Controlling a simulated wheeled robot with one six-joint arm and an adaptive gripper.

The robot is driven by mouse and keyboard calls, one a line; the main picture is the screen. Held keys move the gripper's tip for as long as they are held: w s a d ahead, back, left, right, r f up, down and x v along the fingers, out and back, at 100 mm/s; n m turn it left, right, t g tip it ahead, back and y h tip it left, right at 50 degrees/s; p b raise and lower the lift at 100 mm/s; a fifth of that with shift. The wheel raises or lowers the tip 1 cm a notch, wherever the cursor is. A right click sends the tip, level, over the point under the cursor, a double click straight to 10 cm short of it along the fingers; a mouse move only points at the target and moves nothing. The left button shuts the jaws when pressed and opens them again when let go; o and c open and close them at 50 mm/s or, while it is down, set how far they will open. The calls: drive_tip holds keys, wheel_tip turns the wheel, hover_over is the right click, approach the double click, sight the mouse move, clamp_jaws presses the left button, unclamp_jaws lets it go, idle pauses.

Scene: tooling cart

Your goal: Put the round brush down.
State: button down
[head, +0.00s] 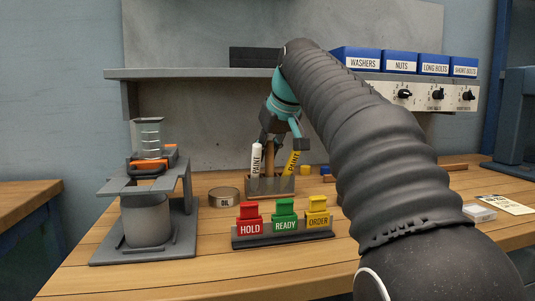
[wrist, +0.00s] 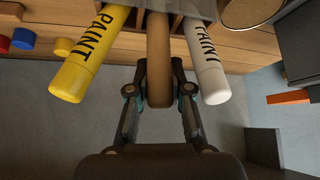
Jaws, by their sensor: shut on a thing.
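The round brush shows as a light brown wooden handle (wrist: 158,45) in the wrist view. It also shows in the head view (head: 270,158), between a white paint marker (head: 256,160) and a yellow paint marker (head: 291,163). My gripper (wrist: 159,75) is shut on the handle near its upper end, with a finger on each side. The handle runs down into the grey holder (head: 270,188) that bears both markers. The brush head is hidden, and I cannot tell whether it touches the holder's bottom. In the head view my gripper (head: 269,137) is above the holder.
Red, green and yellow label blocks (head: 284,217) stand in front of the holder. A round oil tin (head: 225,196) sits to its left. A grey stand with a glass beaker (head: 149,138) is farther left. A shelf with blue bins (head: 401,63) is behind.

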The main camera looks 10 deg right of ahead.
drive_tip(key=shift+f, duration=0.15)
drive_tip(key=c, duration=1.3)
unclamp_jaws()
drive_tip(key=shift+c, duration=0.2)
drive_tip(key=shift+s+r, duration=0.15)
drive_tip(key=shift+r, duration=0.4)
drive_tip(key=p+v, duration=0.2)
drive_tip(key=v, duration=0.9)
drive_tip(key=shift+s+d, duration=0.1)
drive_tip(key=shift+s, duration=0.05)
